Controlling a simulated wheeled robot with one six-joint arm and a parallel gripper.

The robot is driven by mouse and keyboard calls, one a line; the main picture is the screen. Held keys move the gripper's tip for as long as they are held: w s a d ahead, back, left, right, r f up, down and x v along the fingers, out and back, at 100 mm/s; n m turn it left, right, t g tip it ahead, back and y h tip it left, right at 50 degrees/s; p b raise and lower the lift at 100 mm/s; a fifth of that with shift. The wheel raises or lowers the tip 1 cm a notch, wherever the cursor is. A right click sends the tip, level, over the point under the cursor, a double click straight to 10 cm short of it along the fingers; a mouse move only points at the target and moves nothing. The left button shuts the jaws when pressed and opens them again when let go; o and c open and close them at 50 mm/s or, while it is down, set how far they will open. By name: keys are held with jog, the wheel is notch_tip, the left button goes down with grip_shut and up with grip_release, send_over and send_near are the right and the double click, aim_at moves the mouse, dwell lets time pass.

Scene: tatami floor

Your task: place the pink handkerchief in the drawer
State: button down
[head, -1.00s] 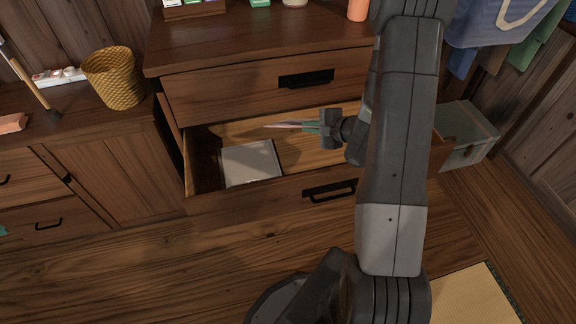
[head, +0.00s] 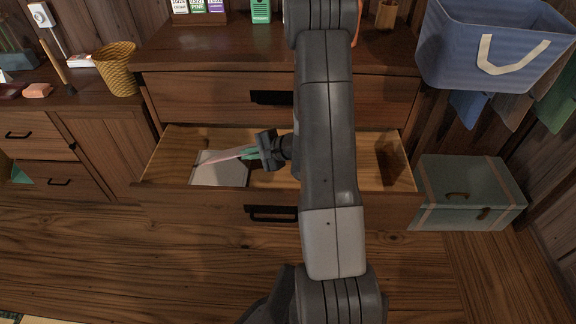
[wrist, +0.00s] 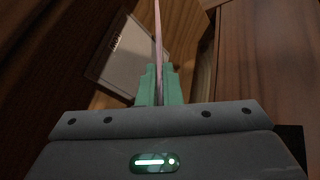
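The pink handkerchief (head: 228,155) shows as a thin, flat pink strip in the head view. My gripper (head: 250,153) is shut on one end of it, with green fingertips. In the wrist view the handkerchief (wrist: 158,40) is seen edge-on between the green fingers (wrist: 159,88). The drawer (head: 165,160) is pulled open below a shut upper drawer. The handkerchief is over the left part of the drawer opening, above a pale flat book-like item (head: 218,174) inside. I cannot tell whether they touch. My arm hides the middle of the drawer.
A blue basket (head: 490,50) and a grey-green chest (head: 468,192) are at right. A wicker basket (head: 117,70) stands on the left cabinet. Boxes (head: 198,8) stand on the dresser top. The drawer's right part looks empty.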

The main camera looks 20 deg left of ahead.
jog(key=w+d+f+b, duration=0.1)
jog(key=d, duration=0.5)
jog(key=w+d+f+b, duration=0.2)
jog(key=d, duration=0.4)
jog(key=shift+w+f, duration=0.15)
jog(key=shift+f, duration=0.1)
jog(key=c, duration=1.6)
grip_release()
jog(key=shift+f, duration=0.1)
jog(key=p+v, duration=0.4)
jog(key=v, duration=0.8)
jog(key=shift+p, duration=0.3)
